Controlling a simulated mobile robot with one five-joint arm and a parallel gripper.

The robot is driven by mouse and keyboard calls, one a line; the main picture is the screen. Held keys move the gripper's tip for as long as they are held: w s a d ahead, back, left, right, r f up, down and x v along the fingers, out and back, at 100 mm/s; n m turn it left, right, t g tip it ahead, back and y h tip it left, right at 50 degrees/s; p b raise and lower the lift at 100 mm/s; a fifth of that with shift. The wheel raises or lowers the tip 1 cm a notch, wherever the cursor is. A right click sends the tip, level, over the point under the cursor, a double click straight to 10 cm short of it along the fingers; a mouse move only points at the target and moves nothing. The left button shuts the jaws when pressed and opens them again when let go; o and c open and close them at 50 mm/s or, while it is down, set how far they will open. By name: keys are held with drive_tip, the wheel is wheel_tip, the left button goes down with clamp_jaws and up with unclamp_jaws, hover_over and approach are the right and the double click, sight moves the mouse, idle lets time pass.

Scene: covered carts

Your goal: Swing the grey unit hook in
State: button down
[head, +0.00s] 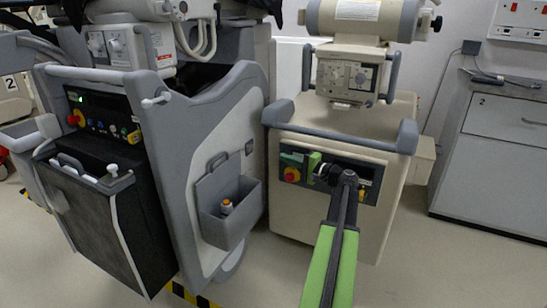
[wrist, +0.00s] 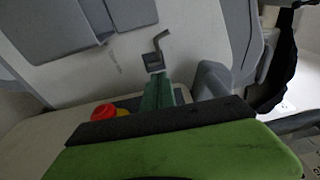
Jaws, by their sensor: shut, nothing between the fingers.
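The grey unit (head: 235,110) stands left of centre in the head view, its pale side panel facing the beige unit. A small grey hook (head: 249,147) sits on that panel, above and right of a grey pocket. In the wrist view the hook (wrist: 158,48) is a bent bar on a small base plate; how far it stands out is hard to tell. My gripper (head: 315,165) is in front of the beige unit's control panel, right of the hook and apart from it. Its green fingers (wrist: 156,88) are shut and empty, pointing toward the hook; the remaining gap is unclear.
The beige unit (head: 340,220) stands close to my gripper, with a red button (head: 291,174) on its panel; the button (wrist: 103,112) also shows in the wrist view. The grey pocket (head: 211,228) holds an orange-topped bottle (head: 226,207). Floor is clear at lower right.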

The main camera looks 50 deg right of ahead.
approach(250, 149)
drive_tip(key=w+d, duration=0.3)
drive_tip(key=w+a, duration=0.3)
drive_tip(key=shift+a+f, duration=0.2)
drive_tip(key=shift+s+d, duration=0.1)
